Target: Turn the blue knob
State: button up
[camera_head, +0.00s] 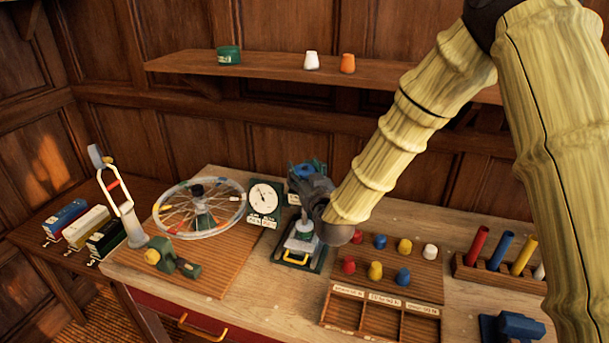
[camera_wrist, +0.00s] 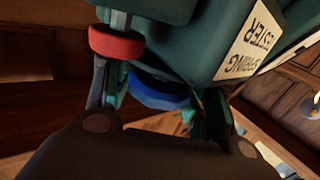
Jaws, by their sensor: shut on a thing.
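The blue knob (camera_wrist: 158,92) shows in the wrist view, between the fingers of my gripper (camera_wrist: 160,105). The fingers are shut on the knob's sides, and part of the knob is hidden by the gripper. The knob sits beside a dark green housing with a label reading "SPRING TESTER" (camera_wrist: 252,40). In the head view, a blue part (camera_head: 303,170) shows at the top of this green device, and my gripper (camera_head: 306,188) is in front of it, hiding much of it.
A red knob (camera_wrist: 116,43) is close beside my gripper. A dial gauge (camera_head: 264,196) and a spoked wheel (camera_head: 200,205) stand to the left. A board with coloured pegs (camera_head: 425,275) and a divided tray (camera_head: 352,328) lie to the right. A shelf (camera_head: 270,72) runs behind.

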jog(key=shift+h, duration=0.3)
jog(key=o, duration=1)
jog(key=v, duration=1.2)
jog(key=shift+f, duration=0.1)
